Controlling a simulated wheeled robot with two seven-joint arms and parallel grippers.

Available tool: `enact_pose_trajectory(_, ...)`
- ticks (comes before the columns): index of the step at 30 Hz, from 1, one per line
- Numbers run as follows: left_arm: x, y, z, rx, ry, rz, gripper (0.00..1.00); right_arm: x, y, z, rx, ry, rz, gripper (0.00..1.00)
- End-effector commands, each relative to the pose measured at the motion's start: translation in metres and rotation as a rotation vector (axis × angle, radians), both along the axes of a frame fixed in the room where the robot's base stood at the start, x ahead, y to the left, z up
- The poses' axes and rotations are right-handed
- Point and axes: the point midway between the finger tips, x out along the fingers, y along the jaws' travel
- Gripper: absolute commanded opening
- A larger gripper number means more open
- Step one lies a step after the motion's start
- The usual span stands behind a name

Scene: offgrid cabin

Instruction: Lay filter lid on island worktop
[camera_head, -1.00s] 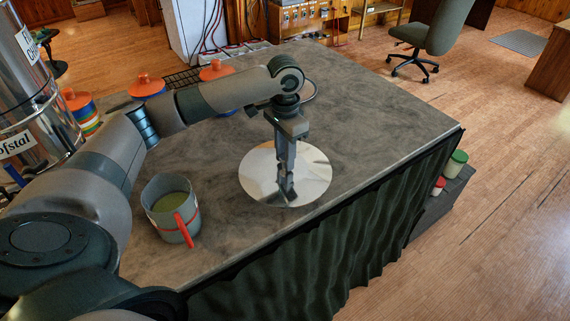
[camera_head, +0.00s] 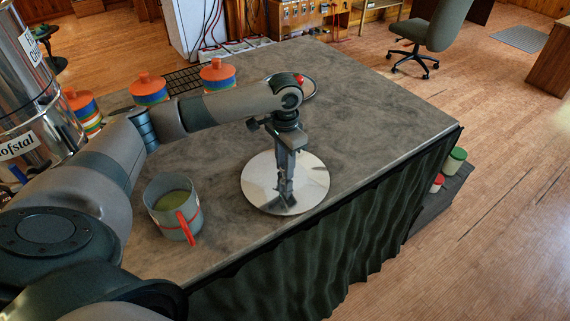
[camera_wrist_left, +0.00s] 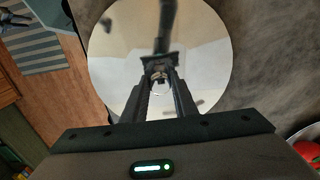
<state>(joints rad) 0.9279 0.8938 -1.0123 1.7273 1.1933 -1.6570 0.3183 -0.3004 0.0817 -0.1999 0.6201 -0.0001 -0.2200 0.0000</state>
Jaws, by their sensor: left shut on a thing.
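The filter lid (camera_head: 258,189) is a round, mirror-like metal disc over the island worktop (camera_head: 370,130), near its front edge. It lies about level. My left gripper (camera_head: 284,189) points down at the lid's middle and is shut on it. In the left wrist view the fingers (camera_wrist_left: 159,82) meet at the centre of the lid (camera_wrist_left: 205,70), where a small part shows between them. Reflections blur this spot. I cannot tell whether the lid touches the worktop or hovers slightly above it. My right gripper is not in view.
A grey mug (camera_head: 160,207) with a red handle stands left of the lid. Striped jars with orange lids (camera_head: 149,88) and a steel filter cylinder (camera_head: 35,110) stand farther left. A metal-rimmed bowl with something red (camera_wrist_left: 308,150) is partly hidden behind my wrist. The worktop's right side is clear.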

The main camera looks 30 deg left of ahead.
Motion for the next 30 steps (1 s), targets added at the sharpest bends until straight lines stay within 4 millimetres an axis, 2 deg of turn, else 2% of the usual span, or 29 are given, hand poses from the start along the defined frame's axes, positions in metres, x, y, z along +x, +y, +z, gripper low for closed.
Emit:
enact_pose_trajectory(2,0.0,0.0,-0.001,-0.001,0.0,0.0,0.0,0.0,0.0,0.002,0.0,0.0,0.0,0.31)
enact_pose_trajectory(3,0.0,0.0,-0.001,0.0,0.0,0.0,0.35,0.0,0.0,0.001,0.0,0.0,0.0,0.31)
enact_pose_trajectory(4,0.0,0.0,-0.001,0.0,0.0,0.0,0.42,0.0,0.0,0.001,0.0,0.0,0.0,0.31)
enact_pose_trajectory(5,0.0,0.0,-0.001,0.0,0.0,0.0,0.44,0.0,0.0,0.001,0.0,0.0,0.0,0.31)
enact_pose_trajectory(16,0.0,0.0,0.0,0.0,0.0,0.0,0.44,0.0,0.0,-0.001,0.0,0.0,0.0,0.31)
enact_pose_trajectory(20,0.001,0.0,0.007,0.0,-0.001,0.001,0.44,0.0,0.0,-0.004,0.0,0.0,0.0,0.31)
enact_pose_trajectory(26,0.001,0.0,0.032,0.0,-0.003,0.0,0.44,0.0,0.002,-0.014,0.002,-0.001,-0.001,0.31)
enact_pose_trajectory(30,0.001,0.0,0.056,-0.001,-0.004,0.0,0.44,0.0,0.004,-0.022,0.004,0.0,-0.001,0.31)
